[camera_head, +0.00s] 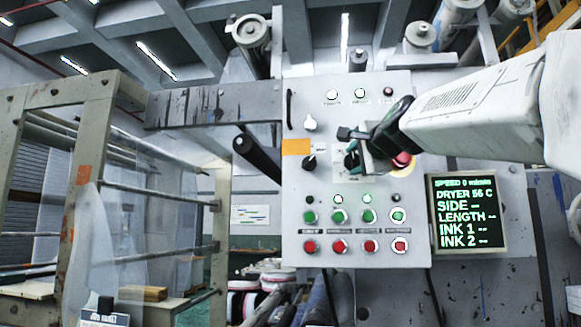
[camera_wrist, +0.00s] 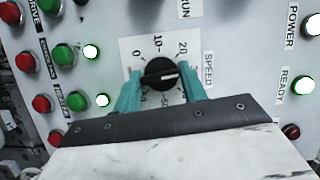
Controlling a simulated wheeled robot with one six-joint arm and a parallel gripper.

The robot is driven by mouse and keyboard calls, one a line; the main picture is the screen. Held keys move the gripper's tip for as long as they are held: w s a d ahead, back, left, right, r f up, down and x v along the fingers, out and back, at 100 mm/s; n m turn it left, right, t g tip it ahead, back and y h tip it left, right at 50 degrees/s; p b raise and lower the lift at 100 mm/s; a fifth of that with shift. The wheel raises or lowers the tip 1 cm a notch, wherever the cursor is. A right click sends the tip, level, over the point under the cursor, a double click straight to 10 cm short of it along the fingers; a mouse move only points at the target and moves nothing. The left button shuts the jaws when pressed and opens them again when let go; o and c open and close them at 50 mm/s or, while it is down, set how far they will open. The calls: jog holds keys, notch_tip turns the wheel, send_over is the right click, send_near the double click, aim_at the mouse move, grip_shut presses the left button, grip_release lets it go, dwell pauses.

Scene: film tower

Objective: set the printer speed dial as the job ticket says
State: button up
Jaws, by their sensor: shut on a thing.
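The speed dial (camera_wrist: 160,75) is a black round knob with a white pointer line, on a white scale plate (camera_wrist: 131,47) marked SPEED. My gripper (camera_wrist: 160,90) is shut on the dial, one teal finger on each side. In the head view my gripper (camera_head: 364,152) covers most of the dial. The display (camera_head: 467,213) reads SPEED 0 m/min and DRYER 56 C. I cannot make out a readable job ticket.
A small card (camera_head: 104,318) at the lower left is unreadable.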

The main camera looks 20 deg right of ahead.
jog(key=shift+f+m, duration=0.1)
jog(key=shift+m, duration=0.5)
jog(key=o, duration=1)
jog(key=v, duration=0.7)
jog(key=shift+s+a+f, duration=0.15)
jog(key=shift+s, duration=0.25)
